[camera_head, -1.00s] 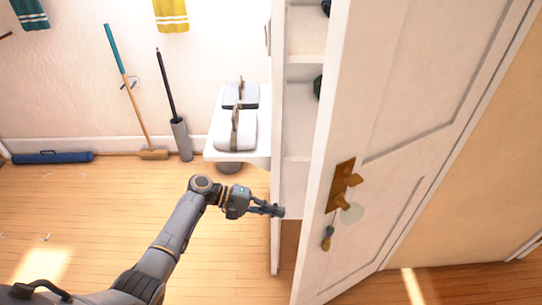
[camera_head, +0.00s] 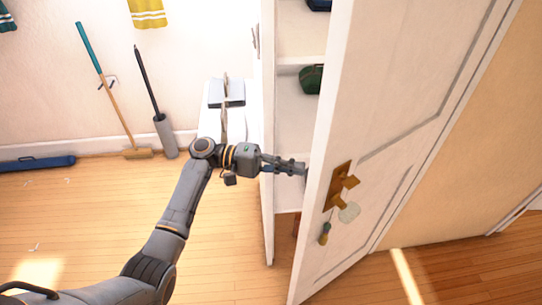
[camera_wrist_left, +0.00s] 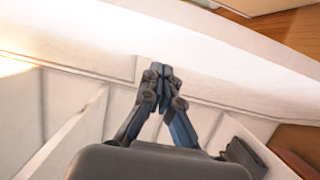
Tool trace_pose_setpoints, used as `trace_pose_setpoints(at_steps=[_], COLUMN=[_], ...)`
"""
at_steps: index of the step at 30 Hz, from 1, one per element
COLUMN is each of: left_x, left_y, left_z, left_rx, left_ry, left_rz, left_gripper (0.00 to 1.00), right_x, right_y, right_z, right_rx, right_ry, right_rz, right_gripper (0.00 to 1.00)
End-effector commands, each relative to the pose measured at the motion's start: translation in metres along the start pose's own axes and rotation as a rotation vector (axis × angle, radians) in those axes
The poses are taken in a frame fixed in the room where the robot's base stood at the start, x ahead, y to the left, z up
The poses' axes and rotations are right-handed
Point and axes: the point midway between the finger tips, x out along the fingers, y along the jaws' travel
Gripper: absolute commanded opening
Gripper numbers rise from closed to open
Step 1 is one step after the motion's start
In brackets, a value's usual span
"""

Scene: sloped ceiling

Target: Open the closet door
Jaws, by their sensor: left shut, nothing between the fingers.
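The white closet door (camera_head: 385,110) stands ajar, swung out to the right, with a gap between it and the closet frame (camera_head: 266,150). A brass handle plate (camera_head: 341,186) with a pale round knob is on its outer face, with a small key or tag hanging below. My left gripper (camera_head: 302,168) is shut and empty. It reaches from the left into the gap, close to the door's inner side. In the left wrist view my left gripper (camera_wrist_left: 163,72) points at a white surface, apparently the door (camera_wrist_left: 200,45); contact cannot be told. My right gripper is not in view.
White closet shelves (camera_head: 297,100) hold a dark green item (camera_head: 311,79). Left of the closet stand a white side table (camera_head: 212,125), a broom (camera_head: 112,90) and a dark-handled tool (camera_head: 165,137). A blue roll (camera_head: 38,163) lies by the wall. The wood floor (camera_head: 80,225) is open at lower left.

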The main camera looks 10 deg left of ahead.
Motion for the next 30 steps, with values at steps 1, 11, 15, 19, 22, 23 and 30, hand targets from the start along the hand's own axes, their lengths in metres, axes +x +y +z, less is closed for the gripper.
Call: trace_pose_setpoints(at_steps=[1, 11, 15, 19, 22, 23, 30], left_x=[0.005, 0.021, 0.021, 0.021, 0.022, 0.023, 0.041], left_y=[0.003, -0.001, -0.001, -0.001, -0.001, -0.001, 0.002], left_z=[0.008, 0.024, 0.024, 0.024, 0.025, 0.027, 0.051], left_rx=[-0.005, -0.002, -0.002, -0.002, -0.002, -0.002, -0.005], left_ry=[0.000, 0.003, 0.002, 0.002, 0.005, 0.006, 0.052], left_rz=[0.000, -0.001, -0.002, -0.002, -0.002, -0.001, -0.001], left_gripper=[0.00, 0.00, 0.00, 0.00, 0.00, 0.00, 0.00], right_x=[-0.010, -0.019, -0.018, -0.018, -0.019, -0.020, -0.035], right_y=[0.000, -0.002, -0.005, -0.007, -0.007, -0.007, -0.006], right_z=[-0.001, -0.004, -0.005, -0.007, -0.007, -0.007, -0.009], right_rx=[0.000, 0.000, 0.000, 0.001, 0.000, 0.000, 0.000], right_ry=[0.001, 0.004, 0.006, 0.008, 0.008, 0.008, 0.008], right_rz=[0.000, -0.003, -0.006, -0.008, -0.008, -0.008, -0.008], right_gripper=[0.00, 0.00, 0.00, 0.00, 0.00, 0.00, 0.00])
